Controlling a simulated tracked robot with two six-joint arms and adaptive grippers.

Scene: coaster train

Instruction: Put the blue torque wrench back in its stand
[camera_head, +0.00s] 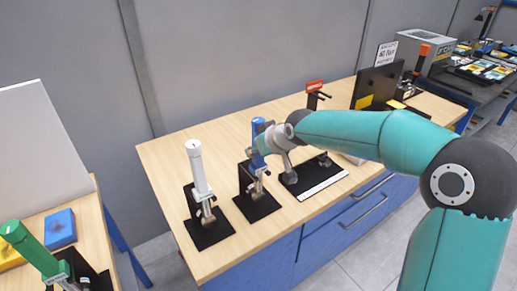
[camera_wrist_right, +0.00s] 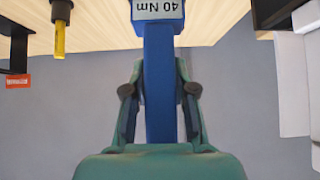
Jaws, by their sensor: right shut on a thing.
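The blue torque wrench (camera_head: 258,127) stands roughly upright over the black stand (camera_head: 262,208) in the middle of the bench. Its metal lower end is at the stand's upright; I cannot tell whether it is fully seated. My right gripper (camera_head: 263,143) reaches in from the right and is shut on the blue handle. In the right wrist view my right gripper (camera_wrist_right: 160,92) has its two fingers on either side of the blue wrench (camera_wrist_right: 160,60), which carries an upside-down "40 Nm" label. My left gripper is not in view.
A white wrench (camera_head: 198,168) stands in a similar black stand to the left. A black base with a white strip (camera_head: 322,188) lies to the right. A red-labelled holder (camera_head: 315,87) and a dark monitor (camera_head: 378,86) are behind. A green wrench (camera_head: 30,245) is at lower left.

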